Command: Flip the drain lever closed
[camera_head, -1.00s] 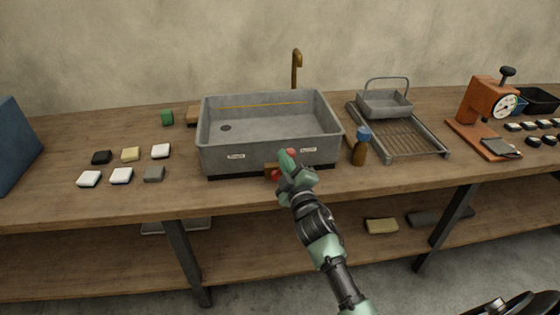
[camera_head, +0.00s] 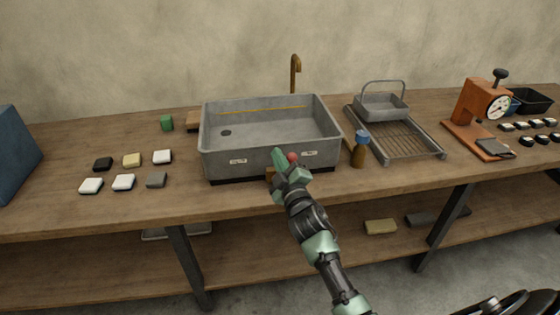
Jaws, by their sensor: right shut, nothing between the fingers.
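The grey sink basin (camera_head: 215,158) stands on the wooden bench. A brown block (camera_head: 270,174) sits low at its front, mostly hidden by my right gripper. A red knob (camera_head: 293,157), which looks like the end of the drain lever, shows just right of the green fingers, in front of the basin wall below the right white label (camera_head: 309,153). The lever's arm is hidden, and I cannot tell whether the gripper touches it. My right gripper (camera_head: 279,158) is shut and empty, pointing up at the basin's front. My left gripper is not in view.
A brown bottle with a blue cap (camera_head: 361,150) stands close right of the basin. A drying rack (camera_head: 405,140) and an orange scale (camera_head: 474,112) are farther right. Several small blocks (camera_head: 124,182) lie left. The bench strip before the basin is narrow.

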